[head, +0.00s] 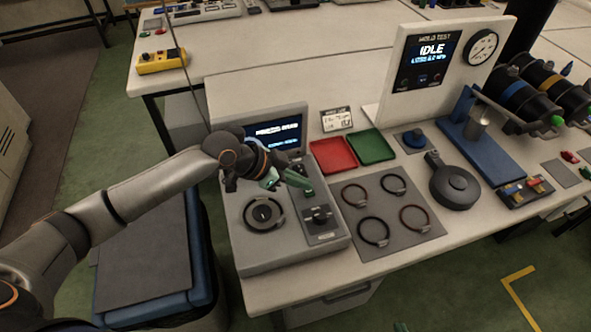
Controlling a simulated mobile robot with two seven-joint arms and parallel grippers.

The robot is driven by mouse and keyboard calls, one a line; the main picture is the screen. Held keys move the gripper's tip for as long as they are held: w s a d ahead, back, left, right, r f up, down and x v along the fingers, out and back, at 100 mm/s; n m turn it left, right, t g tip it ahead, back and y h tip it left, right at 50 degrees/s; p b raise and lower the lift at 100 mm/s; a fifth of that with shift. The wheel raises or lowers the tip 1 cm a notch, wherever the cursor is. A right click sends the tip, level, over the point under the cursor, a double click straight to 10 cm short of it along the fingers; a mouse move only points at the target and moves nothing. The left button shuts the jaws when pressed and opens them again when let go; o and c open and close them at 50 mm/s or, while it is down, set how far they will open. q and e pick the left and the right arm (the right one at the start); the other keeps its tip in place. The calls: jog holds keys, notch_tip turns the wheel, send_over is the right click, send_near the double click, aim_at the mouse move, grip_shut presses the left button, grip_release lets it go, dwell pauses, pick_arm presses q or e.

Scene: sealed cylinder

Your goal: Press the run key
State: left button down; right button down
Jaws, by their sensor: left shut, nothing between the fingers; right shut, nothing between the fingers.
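A grey bench machine (288,255) stands at the left end of the white table. It has a lit screen (282,130), a round dial-like fitting (263,214) and a dark control panel (327,228) with a black knob (320,214). My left gripper (305,186) is shut and empty, its green fingertips over the upper end of that panel. It covers part of the panel and the screen's lower edge. I cannot make out a run key. Whether the fingertips touch the panel cannot be told.
A red tray (333,154) and a green tray (371,146) lie right of the machine. A grey mat (393,215) holds several dark rings. Beyond are a round black pan-like tool (456,186), a blue stand (483,150) and a test panel (432,62) reading IDLE.

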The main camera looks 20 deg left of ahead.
pick_arm(q)
jog(key=shift+f, duration=0.5)
jog(key=shift+f, duration=0.1)
